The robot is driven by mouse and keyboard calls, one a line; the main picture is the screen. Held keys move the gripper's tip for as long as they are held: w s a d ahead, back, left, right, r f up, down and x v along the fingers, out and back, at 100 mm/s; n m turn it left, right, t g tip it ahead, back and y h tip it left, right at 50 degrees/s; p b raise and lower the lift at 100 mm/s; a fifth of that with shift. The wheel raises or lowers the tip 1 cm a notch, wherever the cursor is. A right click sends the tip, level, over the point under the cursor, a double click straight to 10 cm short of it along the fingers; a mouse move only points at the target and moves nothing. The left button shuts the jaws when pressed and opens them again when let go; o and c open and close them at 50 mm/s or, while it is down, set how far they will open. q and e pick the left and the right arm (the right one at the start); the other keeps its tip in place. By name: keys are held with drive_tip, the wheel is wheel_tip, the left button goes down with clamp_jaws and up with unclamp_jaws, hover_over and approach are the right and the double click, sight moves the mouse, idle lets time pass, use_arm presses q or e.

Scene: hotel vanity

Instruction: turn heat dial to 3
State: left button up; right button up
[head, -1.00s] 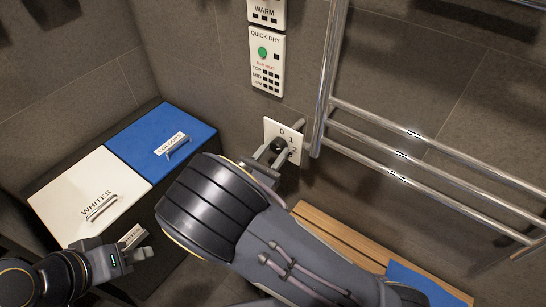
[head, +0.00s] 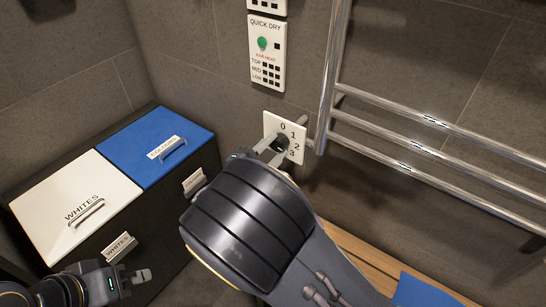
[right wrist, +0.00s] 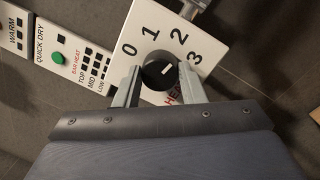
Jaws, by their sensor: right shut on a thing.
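The heat dial is a black knob (right wrist: 158,74) on a white plate (head: 285,136) marked 0, 1, 2 and 3, on the grey tiled wall. In the right wrist view its short white mark points right and slightly up, between 2 and 3 and nearer the 3. My right gripper (right wrist: 157,78) has one finger on each side of the knob and is shut on it; it also shows in the head view (head: 272,146). My left gripper (head: 143,276) is low at the left, away from the dial; its finger gap is not clear.
A chrome towel rail (head: 328,75) stands close to the right of the plate. A QUICK DRY panel (head: 267,52) is above it. Bins with white (head: 75,203) and blue (head: 155,145) lids are at left. A wooden bench (head: 355,255) with a blue item (head: 425,292) is below.

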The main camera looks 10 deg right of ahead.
drive_tip(key=m+b, duration=0.3)
drive_tip(key=m, duration=0.1)
drive_tip(key=shift+f+g, duration=0.25)
drive_tip(key=shift+g, duration=0.05)
drive_tip(key=shift+a+r+m+b, duration=0.1)
drive_tip(key=shift+r+m+b, duration=0.05)
drive_tip(key=shift+m+b, duration=1.4)
drive_tip(key=shift+m, duration=0.25)
drive_tip(key=o, duration=1)
drive_tip(key=shift+r, duration=0.1)
drive_tip(key=p+v, duration=0.1)
drive_tip(key=v, duration=0.6)
drive_tip(key=shift+s+a+p, duration=0.2)
drive_tip(key=shift+a+p, duration=0.1)
drive_tip(key=shift+a, duration=0.1)
